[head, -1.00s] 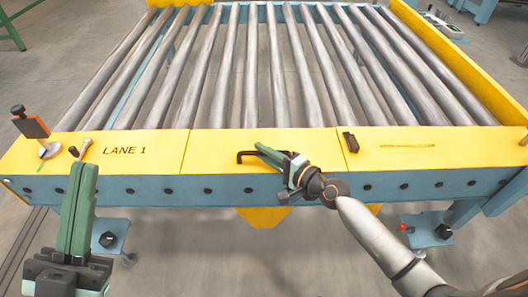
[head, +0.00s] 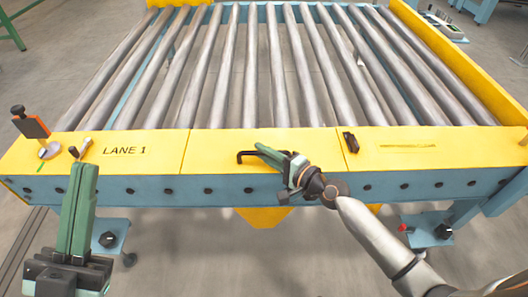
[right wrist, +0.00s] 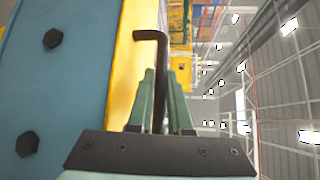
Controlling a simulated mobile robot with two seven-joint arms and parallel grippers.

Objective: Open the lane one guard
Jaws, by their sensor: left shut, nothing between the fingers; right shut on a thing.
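The lane one guard is the yellow panel (head: 226,148) along the front of the roller conveyor, marked LANE 1 at its left part. A black bent handle (head: 246,155) stands on its middle section; it also shows in the right wrist view (right wrist: 157,70). My right gripper (head: 268,152) is shut on the handle, its green fingers on both sides of the bar in the right wrist view (right wrist: 161,105). The guard looks closed, flat along the frame. My left gripper (head: 80,180) is shut and empty, upright in front of the panel's left part.
An orange-and-black tag or lever (head: 32,126) and a small metal pin (head: 84,146) are on the panel's left end. A small black latch (head: 350,142) sits right of the handle. Rollers (head: 250,70) lie behind. Blue feet (head: 425,230) stand below.

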